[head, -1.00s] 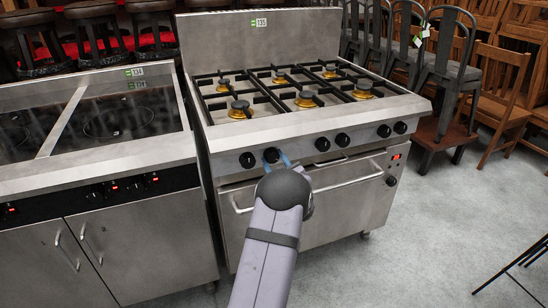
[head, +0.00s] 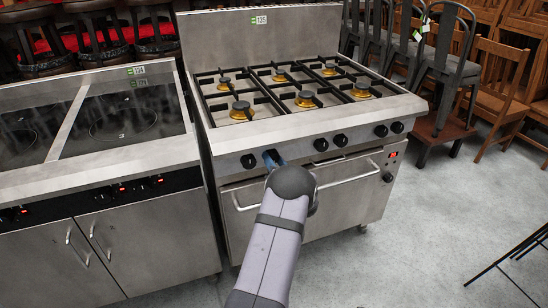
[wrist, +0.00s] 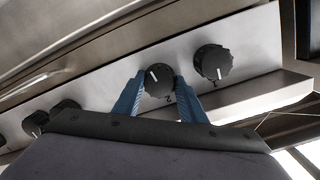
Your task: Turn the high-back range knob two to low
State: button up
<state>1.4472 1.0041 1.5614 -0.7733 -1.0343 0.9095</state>
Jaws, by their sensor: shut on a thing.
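The high-back range (head: 258,205) is a steel cooker with a row of black knobs along its front panel. Knob two (wrist: 158,80) is round and black, with a white pointer line and a "2" beside it in the wrist view. My gripper (wrist: 157,92) has its blue fingers on either side of knob two and is shut on it. In the head view, my gripper (head: 273,158) largely hides this knob. Knob one (wrist: 212,62) sits beside it in the wrist view, clear of the fingers, and also shows in the head view (head: 248,161).
An oven door handle (head: 345,177) runs just below the knobs. More knobs (head: 321,144) lie to the right. An induction range (head: 120,150) stands close on the left.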

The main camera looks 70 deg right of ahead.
jog(key=shift+m+p, duration=0.35)
jog(key=shift+m, duration=0.45)
jog(key=o, duration=1.1)
jog(key=shift+c, duration=0.2)
jog(key=shift+s+a, duration=0.1)
jog(key=v, duration=0.7)
jog(key=shift+s, duration=0.1)
